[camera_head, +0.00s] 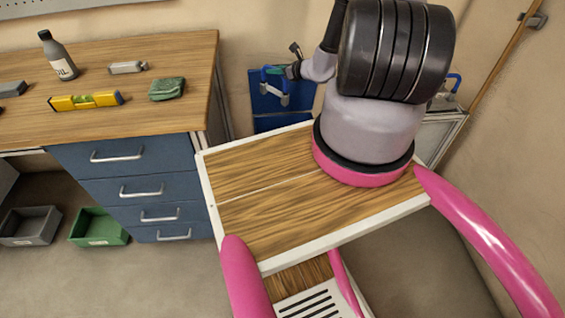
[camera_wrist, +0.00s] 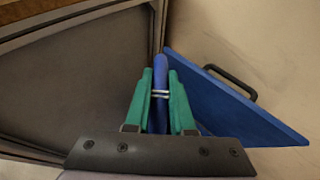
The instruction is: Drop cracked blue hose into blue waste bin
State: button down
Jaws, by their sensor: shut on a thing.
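A blue hose (camera_wrist: 161,72) with pale bands stands between the green fingertips of my gripper (camera_wrist: 161,100) in the wrist view. My gripper is shut on it, and the hose's upper end sticks out beyond the fingers. In the head view my gripper (camera_head: 276,71) and the curved blue hose (camera_head: 264,76) are small, in front of a blue upright surface (camera_head: 266,118) that appears to be the blue waste bin. In the wrist view a blue panel (camera_wrist: 225,105) with a black handle lies right of the fingers. The bin's opening and any crack in the hose cannot be made out.
Green (camera_head: 99,227) and grey (camera_head: 30,227) trays lie on the floor. A light-framed object (camera_head: 442,133) stands behind my arm.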

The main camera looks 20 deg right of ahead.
jog(key=w+d+f, duration=0.1)
jog(key=d+f, duration=0.1)
jog(key=f, duration=0.6)
jog(key=d+f+h, duration=0.1)
jog(key=d+f, duration=0.2)
jog(key=f, duration=0.6)
jog(key=w+d+f+m, duration=0.1)
jog(key=d+f, duration=0.2)
jog(key=f, duration=0.6)
jog(key=shift+w+d, duration=0.25)
jog(key=shift+w, duration=0.1)
jog(key=c, duration=0.7)
grip_release()
jog(key=v, duration=1.1)
jog(key=shift+a, duration=0.15)
